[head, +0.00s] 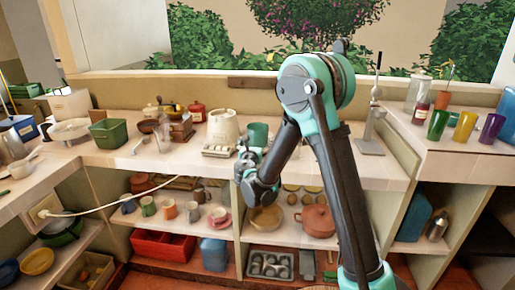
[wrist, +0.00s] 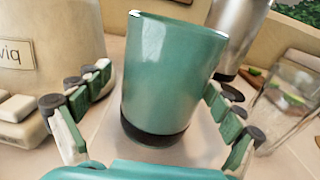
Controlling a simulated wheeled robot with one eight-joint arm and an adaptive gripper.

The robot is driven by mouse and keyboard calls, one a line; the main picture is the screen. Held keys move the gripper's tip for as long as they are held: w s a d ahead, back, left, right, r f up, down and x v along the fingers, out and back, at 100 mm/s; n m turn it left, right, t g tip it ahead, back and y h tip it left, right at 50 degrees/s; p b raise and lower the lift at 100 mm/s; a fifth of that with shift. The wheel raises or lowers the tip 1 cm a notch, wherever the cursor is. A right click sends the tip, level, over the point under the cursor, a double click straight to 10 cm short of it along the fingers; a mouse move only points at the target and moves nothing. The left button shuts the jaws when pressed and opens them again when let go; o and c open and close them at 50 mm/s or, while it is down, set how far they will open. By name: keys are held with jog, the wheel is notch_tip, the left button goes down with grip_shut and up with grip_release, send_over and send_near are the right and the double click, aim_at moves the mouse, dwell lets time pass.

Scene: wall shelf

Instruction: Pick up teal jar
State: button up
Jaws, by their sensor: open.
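The teal jar (wrist: 168,80) stands upright in the middle of the wrist view, with a dark base band. In the head view the teal jar (head: 258,134) is on the counter, just right of the cream appliance. My gripper (wrist: 155,118) is open, with one finger to the left of the jar and the other to its right. The right finger looks close to the jar's side; I cannot tell whether it touches. In the head view my gripper (head: 247,160) is in front of the jar and partly hidden by my arm.
The cream appliance (head: 222,128) with a row of light keys stands close on the left. A metal container (wrist: 236,32) stands behind right, and a clear glass (wrist: 285,100) is at the right. A metal stand (head: 370,145) and coloured cups (head: 464,126) are farther right.

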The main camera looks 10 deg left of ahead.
jog(key=w, duration=0.5)
jog(key=shift+d+r, duration=0.2)
jog(key=shift+d, duration=0.2)
jog(key=shift+c, duration=0.2)
jog(key=c, duration=1.7)
